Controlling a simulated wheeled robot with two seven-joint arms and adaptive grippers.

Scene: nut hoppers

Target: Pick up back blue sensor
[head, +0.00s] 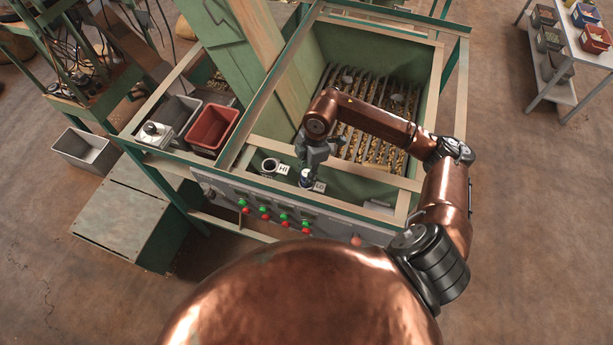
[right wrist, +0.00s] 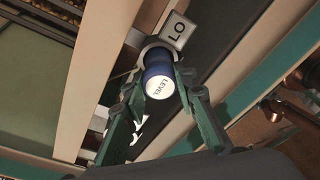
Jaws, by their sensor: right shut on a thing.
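The blue sensor (right wrist: 157,68), with a white end cap marked LEVEL, sits in a round holder beside the LO label (right wrist: 179,30) in the right wrist view. My right gripper (right wrist: 162,88) is shut on it, one finger on each side. In the head view, my right gripper (head: 307,174) reaches down over the panel's front rail, and the sensor (head: 306,182) is partly hidden beneath it, near the LO label (head: 319,187). A second round holder (head: 269,165) stands to the left by the HI label (head: 283,169). My left gripper is out of view.
A green-framed hopper (head: 437,75) with a slatted grate and nuts lies behind. A red bin (head: 213,128) and a grey bin (head: 177,112) stand to the left, beside a small white-topped device (head: 152,129). Buttons line the front panel (head: 262,211).

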